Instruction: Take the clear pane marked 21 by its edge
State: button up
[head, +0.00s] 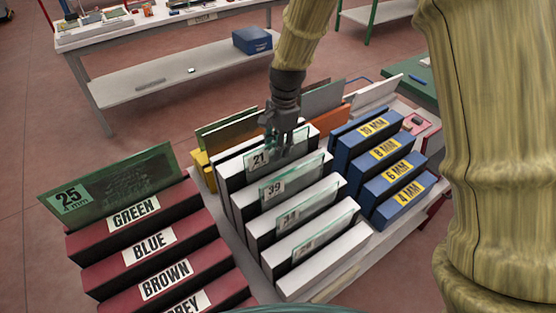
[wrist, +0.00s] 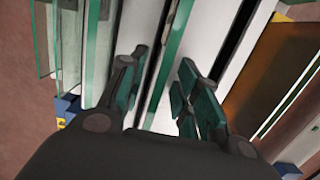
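The clear pane marked 21 (head: 259,159) stands upright in the rearmost visible slot of the white rack (head: 325,277), its label facing the front left. My gripper (head: 281,147) points down at its top edge and hides part of the pane right of the label. In the wrist view a green glass edge (wrist: 173,52) runs between the two fingers of my gripper (wrist: 163,62). The fingers are apart, with a gap on the sides of the edge. I cannot tell whether either finger touches the glass.
A pane marked 39 (head: 299,181) and further clear panes stand in front. A green pane marked 25 (head: 112,186) stands in the red rack (head: 150,243) at left. A blue rack (head: 408,192) is at right. Behind are coloured panes, including an orange one (head: 331,116).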

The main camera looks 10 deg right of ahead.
jog(key=shift+s+r, duration=0.25)
jog(key=shift+s, duration=0.05)
jog(key=c, duration=0.6)
grip_shut()
jog(key=shift+w, duration=0.15)
